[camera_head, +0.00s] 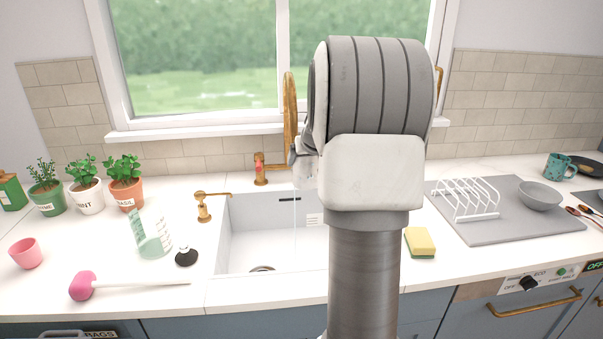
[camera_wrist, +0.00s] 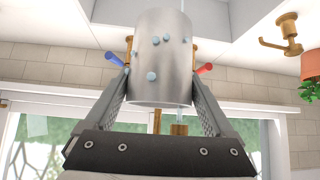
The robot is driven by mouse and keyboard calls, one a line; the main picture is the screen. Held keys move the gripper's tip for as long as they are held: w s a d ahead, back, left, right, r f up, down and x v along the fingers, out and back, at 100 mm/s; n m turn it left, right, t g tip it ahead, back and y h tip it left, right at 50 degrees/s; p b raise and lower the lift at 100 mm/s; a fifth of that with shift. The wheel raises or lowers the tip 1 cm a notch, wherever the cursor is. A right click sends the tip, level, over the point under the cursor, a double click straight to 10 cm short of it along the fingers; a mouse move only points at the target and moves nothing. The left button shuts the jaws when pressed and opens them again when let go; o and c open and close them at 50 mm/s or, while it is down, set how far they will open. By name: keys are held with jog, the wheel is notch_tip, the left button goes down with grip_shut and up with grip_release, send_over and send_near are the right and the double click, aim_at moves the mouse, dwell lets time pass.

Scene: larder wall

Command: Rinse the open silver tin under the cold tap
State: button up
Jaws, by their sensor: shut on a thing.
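In the wrist view, which shows the scene upside down, my gripper (camera_wrist: 161,72) is shut on the silver tin (camera_wrist: 160,85), with one finger on each side. Pale blue drops cling to its wall; whether its mouth shows I cannot tell. The brass tap has a blue handle (camera_wrist: 115,58) and a red handle (camera_wrist: 204,68) behind the tin. In the head view, the tap's tall brass spout (camera_head: 289,115) rises behind the sink (camera_head: 245,235), its red handle at its left. My arm hides the tap's other side and most of my gripper. A thin water stream (camera_head: 295,228) falls into the sink.
A brass soap dispenser (camera_head: 204,207), a measuring jug (camera_head: 152,235), a black plug (camera_head: 187,256) and a pink-headed brush (camera_head: 85,286) lie left of the sink. A sponge (camera_head: 419,242) and a grey mat (camera_head: 480,230) with a white rack (camera_head: 465,197) are at the right.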

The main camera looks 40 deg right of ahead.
aim_at(308, 174)
jog(key=shift+s+a+b, duration=0.75)
jog(key=shift+s+b, duration=0.05)
jog(key=shift+s, duration=0.25)
jog(key=shift+s+a+b, duration=0.8)
jog(key=shift+s, duration=0.25)
jog(key=shift+s+a+b, duration=0.75)
jog(key=shift+s+b, duration=0.05)
jog(key=shift+s, duration=0.25)
jog(key=a+p+v, duration=0.1)
jog(key=v, duration=0.5)
jog(key=shift+s, duration=0.2)
jog(key=shift+a+f, duration=0.1)
jog(key=shift+f, duration=0.05)
